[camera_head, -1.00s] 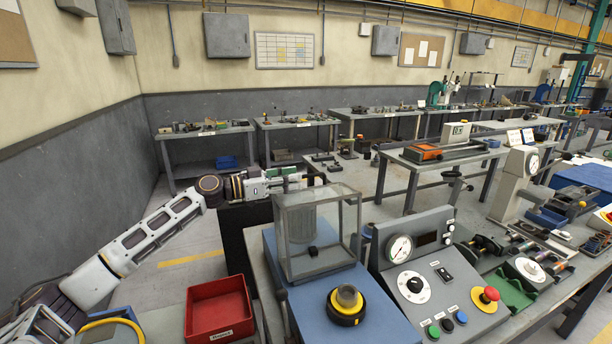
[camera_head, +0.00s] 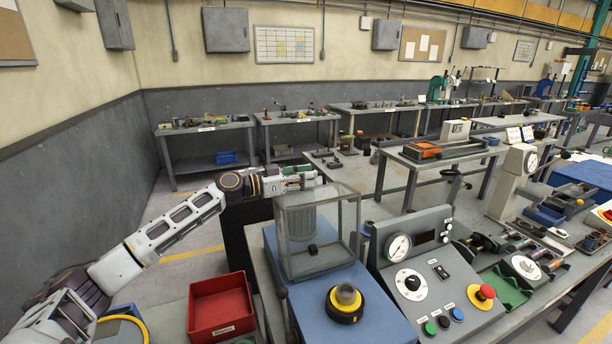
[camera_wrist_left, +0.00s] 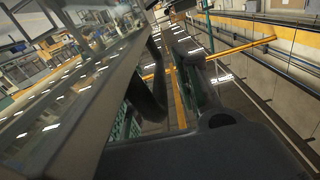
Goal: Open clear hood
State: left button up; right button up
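The clear hood (camera_head: 342,222) is a box of see-through panels with a grey frame. It stands closed over a grey cylinder on the blue base (camera_head: 385,318). My left gripper (camera_head: 306,177) is at the hood's far left top edge, partly behind its panels; contact cannot be made out. In the left wrist view, the hood's frame (camera_wrist_left: 104,108) runs close along the left side. The dark fingers of my left gripper (camera_wrist_left: 176,80) stand apart there, with floor showing between them and nothing held. My right gripper is not in view.
A control panel (camera_head: 432,262) with a gauge and red emergency button stands right of the hood. A red bin (camera_head: 220,306) is at the left. More benches stand behind.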

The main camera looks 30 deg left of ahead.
pick_arm(q)
jog(key=shift+w, duration=0.1)
grip_shut()
dwell(0.3)
